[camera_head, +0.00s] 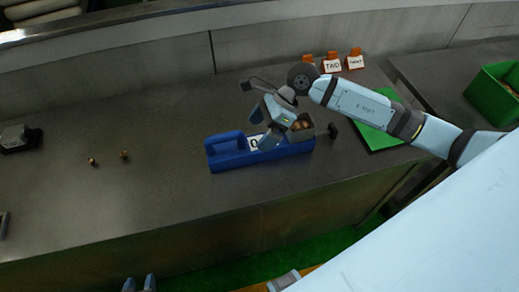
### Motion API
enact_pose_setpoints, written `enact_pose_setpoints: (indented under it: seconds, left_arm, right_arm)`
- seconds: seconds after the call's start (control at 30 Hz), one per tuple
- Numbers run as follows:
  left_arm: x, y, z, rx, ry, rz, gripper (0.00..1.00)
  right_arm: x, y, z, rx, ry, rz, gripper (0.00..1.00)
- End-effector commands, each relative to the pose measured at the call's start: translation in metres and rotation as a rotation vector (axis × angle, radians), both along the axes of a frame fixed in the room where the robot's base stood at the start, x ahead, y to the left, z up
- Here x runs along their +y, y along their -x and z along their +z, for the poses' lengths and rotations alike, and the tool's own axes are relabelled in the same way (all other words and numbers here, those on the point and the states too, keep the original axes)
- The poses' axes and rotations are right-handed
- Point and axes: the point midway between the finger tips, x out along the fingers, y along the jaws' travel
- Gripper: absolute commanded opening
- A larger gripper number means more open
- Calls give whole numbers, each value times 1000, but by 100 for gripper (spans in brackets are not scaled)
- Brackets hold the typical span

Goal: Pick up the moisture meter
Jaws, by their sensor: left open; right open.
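A long blue unit (228,161) lies on the grey bench, with a recess at its left and a white panel (256,143) marked with a "0"-like sign. I cannot tell for certain whether it, or something in it, is the moisture meter. A grey cup (306,133) with brown pieces is at its right end. My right gripper (267,121) is open over the middle of the unit and hides part of it; contact cannot be told. My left gripper (139,284) is open and empty at the bottom edge, in front of the bench.
A dark box-like device (18,138) stands at the far left. Two small brass-coloured pieces (124,155) lie on the bench. Orange stands with white cards (355,62) are at the back, near a green mat (384,136). A green crate (490,93) is at right. The bench's left half is mostly clear.

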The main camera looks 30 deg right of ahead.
Motion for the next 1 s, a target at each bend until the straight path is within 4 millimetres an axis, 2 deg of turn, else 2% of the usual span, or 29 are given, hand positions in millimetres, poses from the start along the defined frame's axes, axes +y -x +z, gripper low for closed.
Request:
enact_pose_setpoints:
  seconds: [0.03, 0.1, 0.23, 0.6, 0.87, 1.0]
  left_arm:
    - [0, 0, -3, -1, 0, 0, 43]
    - [0, 0, -4, -2, 1, -1, 43]
    - [0, 0, -3, -1, -1, -1, 43]
    - [2, 2, 6, 3, -4, 0, 43]
    - [3, 3, 7, 8, -6, 1, 43]
    - [3, 3, 16, 9, -6, 1, 43]
  right_arm:
    - [-20, -9, -1, -39, 106, 28, 100]
    - [-39, -15, 0, -68, 213, 54, 100]
    - [-55, -22, -3, -89, 305, 73, 100]
    - [-30, -28, -63, -88, 307, 73, 100]
    - [-24, -31, -82, -89, 307, 73, 100]
    - [-19, -36, -101, -87, 306, 71, 100]
